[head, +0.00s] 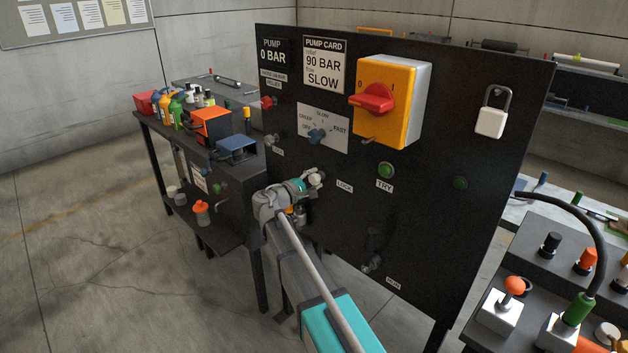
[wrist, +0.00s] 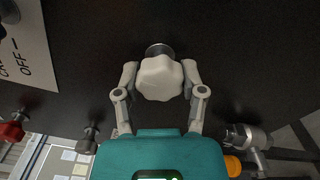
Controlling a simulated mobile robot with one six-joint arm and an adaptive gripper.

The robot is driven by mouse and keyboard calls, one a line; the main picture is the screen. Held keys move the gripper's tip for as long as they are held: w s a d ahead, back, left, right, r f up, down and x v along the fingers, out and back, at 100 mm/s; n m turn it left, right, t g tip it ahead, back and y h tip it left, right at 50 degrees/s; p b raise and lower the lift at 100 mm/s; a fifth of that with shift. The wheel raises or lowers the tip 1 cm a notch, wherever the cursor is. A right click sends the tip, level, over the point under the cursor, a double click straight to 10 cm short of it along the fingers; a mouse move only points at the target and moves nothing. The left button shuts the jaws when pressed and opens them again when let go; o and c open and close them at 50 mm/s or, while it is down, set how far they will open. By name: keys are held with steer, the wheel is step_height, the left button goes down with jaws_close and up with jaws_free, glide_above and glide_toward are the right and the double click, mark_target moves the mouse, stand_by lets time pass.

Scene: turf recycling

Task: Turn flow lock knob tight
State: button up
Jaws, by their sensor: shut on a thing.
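The flow lock knob (wrist: 160,78) is a pale, lobed knob on a short dark metal stem, standing out from the black panel. My gripper (wrist: 161,72) has one finger on each side of it and is shut on its rim. In the head view the same knob (head: 316,179) shows at the tip of my gripper (head: 311,181), left of the LOCK label (head: 345,186). The knob's far side and any turn mark are hidden or too small to tell. The pump display (head: 272,52) reads 0 BAR.
A metal fitting (wrist: 245,138) sits right of my gripper. A bench with bottles (head: 172,105) stands left.

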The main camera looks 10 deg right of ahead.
stand_by(0.4)
steer(key=o, duration=1.2)
steer(key=shift+c, duration=0.2)
steer(key=shift+a, duration=0.1)
steer(key=v, duration=1.1)
steer(key=shift+s+a, duration=0.25)
steer(key=shift+a, duration=0.05)
